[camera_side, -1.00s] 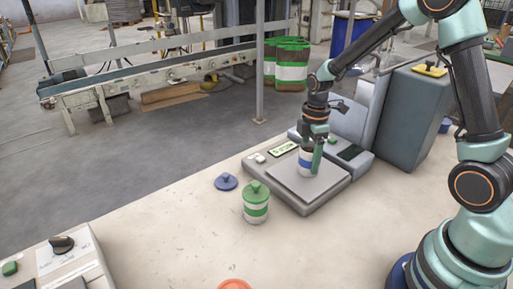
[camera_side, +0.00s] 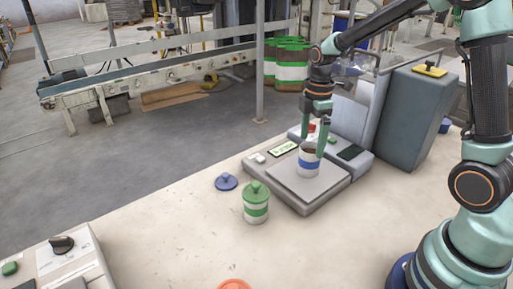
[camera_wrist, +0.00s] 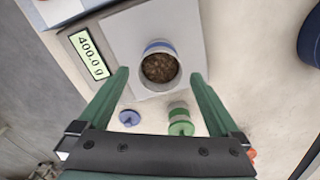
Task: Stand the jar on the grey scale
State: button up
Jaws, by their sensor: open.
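The jar (camera_side: 309,161) is white with a blue band and has no lid. It stands upright on the plate of the grey scale (camera_side: 287,183). In the wrist view the open jar (camera_wrist: 158,64) shows brown pellets inside, and the scale's plate (camera_wrist: 122,37) lies under it. My gripper (camera_side: 315,137) is open and empty just above the jar, its fingers apart from it. In the wrist view the scale's display (camera_wrist: 89,55) reads 400.0 g.
A blue lid (camera_side: 226,182) lies on the table left of the scale. A green-lidded jar (camera_side: 256,205) stands in front of it, near the scale's left corner. A tall grey housing (camera_side: 412,110) rises behind right. The front middle of the table (camera_side: 330,245) is mostly clear.

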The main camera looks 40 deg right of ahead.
jog(key=s+a+r+m+t, duration=0.1)
jog(key=s+r+m, duration=0.1)
jog(key=r, duration=0.3)
jog(key=s+a+r+m+t, duration=0.1)
jog(key=s+a+r+m, duration=0.1)
jog(key=r, duration=0.3)
jog(key=s+a+r+m+t, duration=0.1)
jog(key=s+a+m+t, duration=0.2)
jog(key=s+m, duration=0.4)
jog(key=shift+a+r+m+t, duration=0.25)
jog(key=shift+r+m+t, duration=0.1)
jog(key=shift+m, duration=0.85)
